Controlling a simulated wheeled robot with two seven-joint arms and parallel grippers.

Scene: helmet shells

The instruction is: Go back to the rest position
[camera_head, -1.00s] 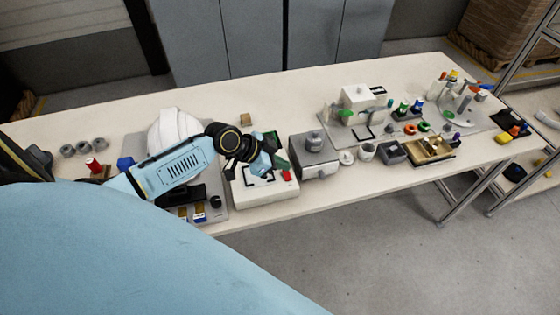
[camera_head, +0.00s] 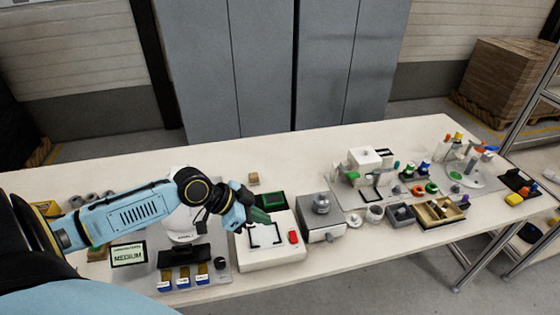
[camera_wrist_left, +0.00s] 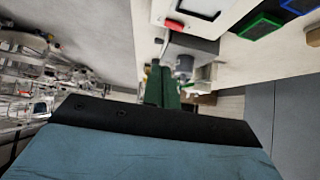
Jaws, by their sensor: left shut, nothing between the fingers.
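My left arm comes in from the left over the long table (camera_head: 340,262). My left gripper (camera_head: 262,216), with dark green fingers, is shut and empty. It appears above the white box with a black square outline (camera_head: 270,252) and a red button. In the left wrist view the fingers (camera_wrist_left: 162,86) lie together, pointing away from the camera. A white helmet shell (camera_head: 182,225) stands behind my left forearm and is partly hidden by it. My right gripper is not in view.
A display reading MEDIUM (camera_head: 128,254) stands at left. Right of the white box are a grey machine (camera_head: 320,226), a wooden tray (camera_head: 438,212) and several small coloured parts. Grey cabinets (camera_head: 265,70) stand behind the table. The table's back strip is mostly clear.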

